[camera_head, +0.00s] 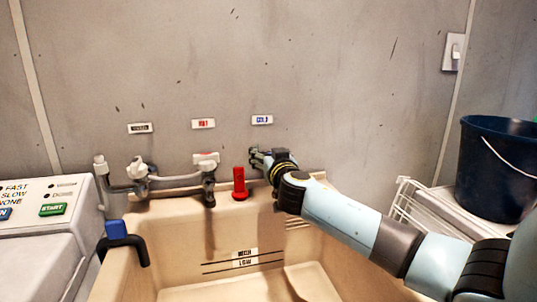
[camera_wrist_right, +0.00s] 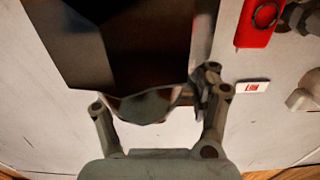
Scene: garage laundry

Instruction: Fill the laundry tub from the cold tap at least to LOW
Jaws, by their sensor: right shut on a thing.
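The beige laundry tub (camera_head: 165,235) stands against the wall, with two dark level lines and a HIGH/LOW label (camera_head: 245,257) on its inner back wall. I see no clear water surface or stream in it. My right gripper (camera_head: 260,160) is shut at the spot under the COLD sign (camera_head: 262,120), on the cold tap, which is mostly hidden behind it. In the right wrist view a large dark shape covers the space between the fingers (camera_wrist_right: 150,105). The hot tap (camera_head: 206,162), with a white handle, is to its left under the HOT sign (camera_head: 203,124). My left gripper is out of view.
A red upright piece (camera_head: 239,185) stands on the tub's back rim. A blue-ended black hook (camera_head: 118,230) hangs on the left rim. The washer (camera_head: 50,240) is at left. A dark blue bucket (camera_head: 495,170) and white wire rack (camera_head: 405,205) are at right.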

